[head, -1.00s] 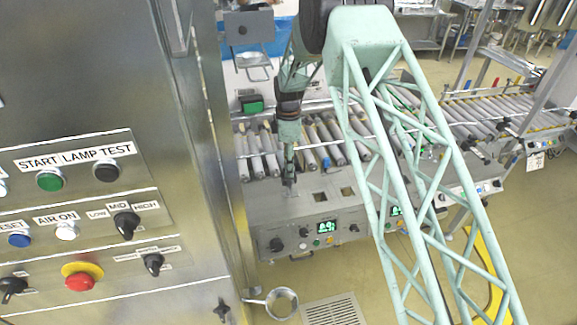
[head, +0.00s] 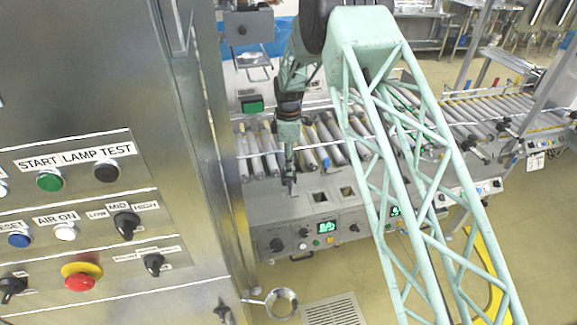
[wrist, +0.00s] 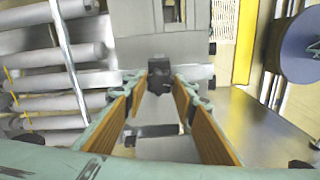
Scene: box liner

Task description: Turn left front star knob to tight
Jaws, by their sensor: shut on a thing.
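A dark knob (wrist: 160,82), which looks like the star knob, sits between my fingertips in the wrist view. My gripper (wrist: 160,75) is shut on it, with a tan-padded finger on each side. In the head view my gripper (head: 290,188) points down at the left part of the grey deck (head: 262,205), in front of the rollers. There the knob is too small and too covered by the fingers to make out. Its exact turned angle cannot be told.
The control panel below the deck carries a black dial (head: 276,245) and a green display (head: 327,226). Conveyor rollers (head: 262,158) lie behind. A steel cabinet (head: 150,85) with buttons fills the left. A blue round object (wrist: 301,48) shows at right in the wrist view.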

